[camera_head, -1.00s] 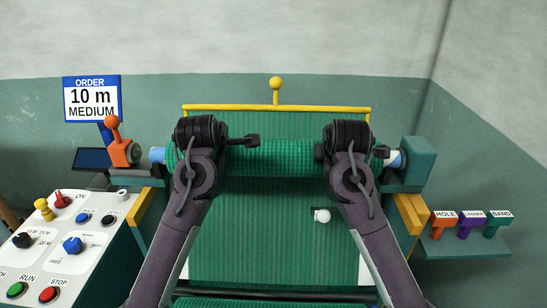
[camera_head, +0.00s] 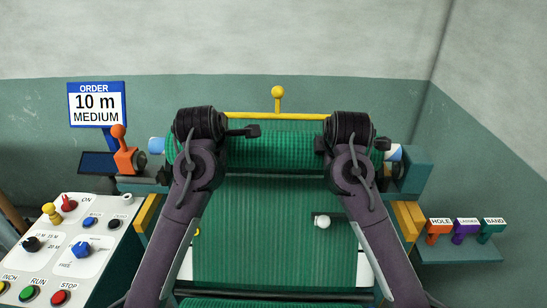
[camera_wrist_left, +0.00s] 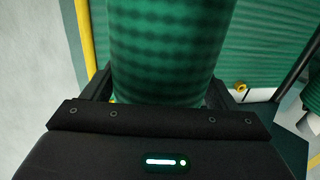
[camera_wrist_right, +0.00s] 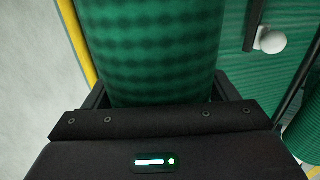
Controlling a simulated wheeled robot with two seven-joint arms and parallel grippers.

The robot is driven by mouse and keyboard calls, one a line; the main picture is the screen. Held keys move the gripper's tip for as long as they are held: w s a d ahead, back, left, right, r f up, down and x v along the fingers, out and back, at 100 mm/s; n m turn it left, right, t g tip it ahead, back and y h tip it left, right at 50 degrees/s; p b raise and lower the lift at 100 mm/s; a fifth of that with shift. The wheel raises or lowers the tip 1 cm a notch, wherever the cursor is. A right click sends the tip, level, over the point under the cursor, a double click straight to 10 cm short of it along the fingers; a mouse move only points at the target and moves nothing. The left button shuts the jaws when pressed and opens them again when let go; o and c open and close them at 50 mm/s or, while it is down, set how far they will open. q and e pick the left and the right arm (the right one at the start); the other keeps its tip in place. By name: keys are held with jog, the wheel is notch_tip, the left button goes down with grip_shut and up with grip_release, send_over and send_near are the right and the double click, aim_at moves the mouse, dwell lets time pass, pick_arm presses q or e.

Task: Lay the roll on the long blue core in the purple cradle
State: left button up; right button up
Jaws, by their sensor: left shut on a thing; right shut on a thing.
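The roll of green netting (camera_head: 272,150) lies level across the machine, with light blue core ends showing at the left (camera_head: 157,146) and at the right (camera_head: 393,152). My left gripper (camera_head: 202,124) is shut around the roll near its left end; the netting also fills its jaws in the left wrist view (camera_wrist_left: 165,50). My right gripper (camera_head: 350,128) is shut around the roll near its right end, as the right wrist view also shows (camera_wrist_right: 150,45). The purple cradle is not seen in any view.
An orange lever (camera_head: 124,150) stands by the left core end and a teal block (camera_head: 414,171) by the right one. A yellow bar with a knob (camera_head: 278,93) is behind the roll. A control panel (camera_head: 70,245) is at left, a small tool shelf (camera_head: 460,252) at right.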

pick_arm(q)
jog(key=shift+s+d+r, duration=0.2)
jog(key=shift+s+d, duration=0.05)
jog(key=shift+s, duration=0.05)
pick_arm(e)
jog(key=shift+s+d+r, duration=0.25)
jog(key=shift+d+r, duration=0.1)
jog(key=shift+r, duration=0.25)
pick_arm(q)
jog(key=shift+w+f, duration=0.25)
jog(key=shift+f, duration=0.15)
pick_arm(e)
jog(key=shift+w+f, duration=0.2)
jog(key=shift+w, duration=0.05)
pick_arm(q)
jog(key=shift+s, duration=0.1)
pick_arm(e)
jog(key=shift+s+r, duration=0.1)
